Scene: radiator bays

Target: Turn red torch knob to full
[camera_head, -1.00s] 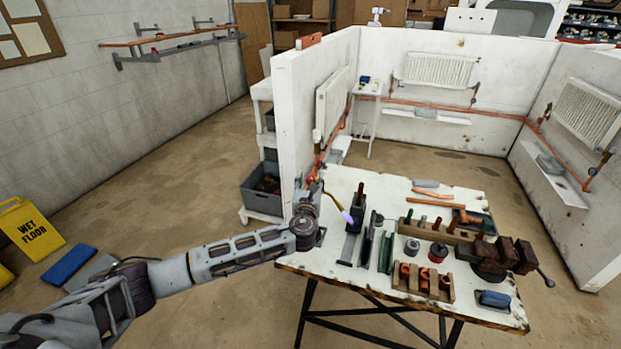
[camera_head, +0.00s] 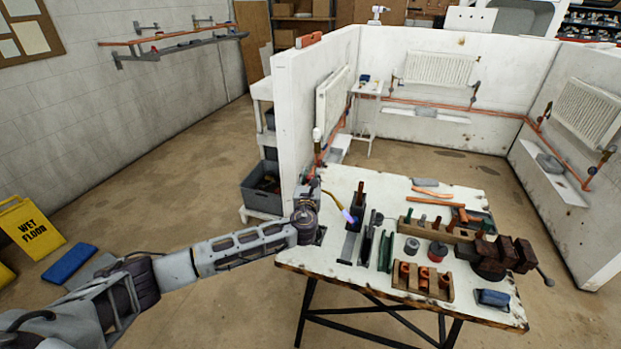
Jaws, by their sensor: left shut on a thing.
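A torch (camera_head: 332,197) with a curved brass neck stands at the left end of the white workbench (camera_head: 345,281). A bluish-violet flame (camera_head: 348,216) burns at its tip, pointing down and right beside a dark upright holder. My left gripper (camera_head: 308,203) is at the torch, shut on it at the left edge of the bench. The wrist hides most of the torch body, and I cannot make out the red knob. My right gripper is not in view.
The bench carries a vise (camera_head: 500,256), a wooden block with copper fittings (camera_head: 422,282), a red-and-grey spool (camera_head: 437,251) and a blue item (camera_head: 492,298). A white partition wall (camera_head: 292,120) stands behind. A yellow wet floor sign (camera_head: 30,228) stands at left.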

